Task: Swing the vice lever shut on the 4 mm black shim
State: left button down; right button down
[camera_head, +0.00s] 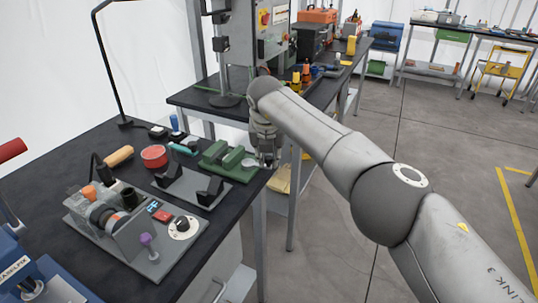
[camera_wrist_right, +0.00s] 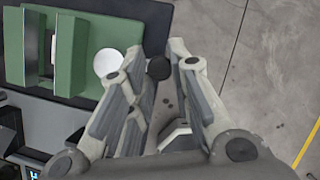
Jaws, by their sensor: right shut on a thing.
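The green vice (camera_head: 231,161) sits near the right edge of the black bench, and it fills the upper left of the right wrist view (camera_wrist_right: 75,70). A pale round disc (camera_wrist_right: 107,63) is on its right side. My right gripper (camera_head: 266,160) is at the vice's right end. In the wrist view its fingers (camera_wrist_right: 157,66) are around a black knob (camera_wrist_right: 158,69), apparently the lever's end; the lever arm is mostly hidden. A dark gap with a thin light strip shows between the green jaws; I cannot make out the shim for certain. My left gripper is not in view.
A grey block with black parts (camera_head: 192,186) stands close in front of the vice. A grey fixture with knobs (camera_head: 145,240), a red round tin (camera_head: 154,156) and an orange-handled tool (camera_head: 118,157) are on the bench. Open floor lies to the right.

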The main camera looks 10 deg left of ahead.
jog(key=c, duration=1.3)
grip_release()
jog(key=v, duration=1.2)
jog(key=shift+w, duration=0.1)
